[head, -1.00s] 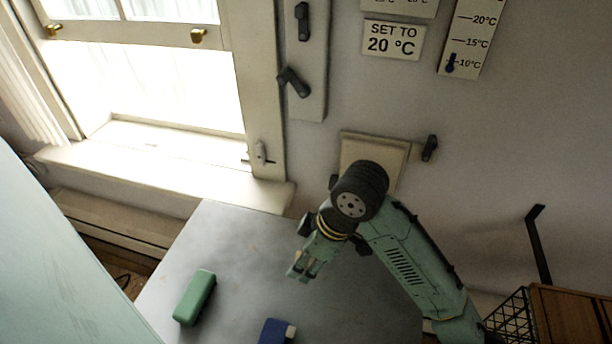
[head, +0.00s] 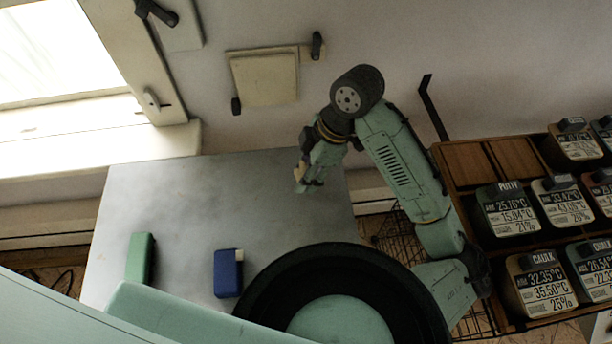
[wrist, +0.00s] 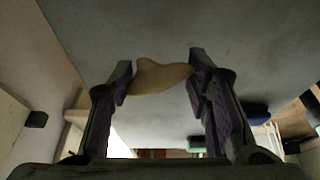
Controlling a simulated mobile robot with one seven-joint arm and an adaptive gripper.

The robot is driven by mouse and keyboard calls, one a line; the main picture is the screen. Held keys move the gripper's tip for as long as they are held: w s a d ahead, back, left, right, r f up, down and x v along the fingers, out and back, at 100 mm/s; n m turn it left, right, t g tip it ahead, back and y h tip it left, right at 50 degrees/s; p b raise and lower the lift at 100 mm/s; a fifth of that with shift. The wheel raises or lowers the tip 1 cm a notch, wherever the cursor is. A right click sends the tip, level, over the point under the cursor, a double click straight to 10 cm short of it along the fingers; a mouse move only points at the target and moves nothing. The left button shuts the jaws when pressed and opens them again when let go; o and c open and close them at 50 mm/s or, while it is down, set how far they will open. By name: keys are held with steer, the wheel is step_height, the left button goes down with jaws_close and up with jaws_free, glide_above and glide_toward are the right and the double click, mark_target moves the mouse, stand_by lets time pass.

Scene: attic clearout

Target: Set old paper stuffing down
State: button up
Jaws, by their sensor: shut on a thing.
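The old paper stuffing (wrist: 158,77) is a small tan, irregular piece, seen between the fingertips in the wrist view. My gripper (wrist: 160,80) is shut on it, with a dark finger on each side. In the head view my gripper (head: 303,180) is above the right part of the grey tabletop (head: 200,190), and a bit of the tan stuffing (head: 299,172) shows at its fingers. I cannot tell the exact height above the table.
A green block (head: 139,258) and a blue block with a pale top (head: 228,274) are on the table's near left and middle. The far middle of the tabletop is clear. A wooden rack (head: 470,165) with several labelled containers stands right. A window is at the left.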

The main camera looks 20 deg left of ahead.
steer(key=shift+f, duration=1.8)
steer(key=shift+f, duration=0.2)
steer(key=o, duration=1.1)
steer(key=shift+r, duration=0.1)
steer(key=shift+r, duration=0.25)
steer(key=p+v, duration=0.8)
steer(key=v, duration=0.3)
steer(key=shift+d+r, duration=0.25)
steer(key=shift+r, duration=0.05)
steer(key=shift+w+a, duration=0.1)
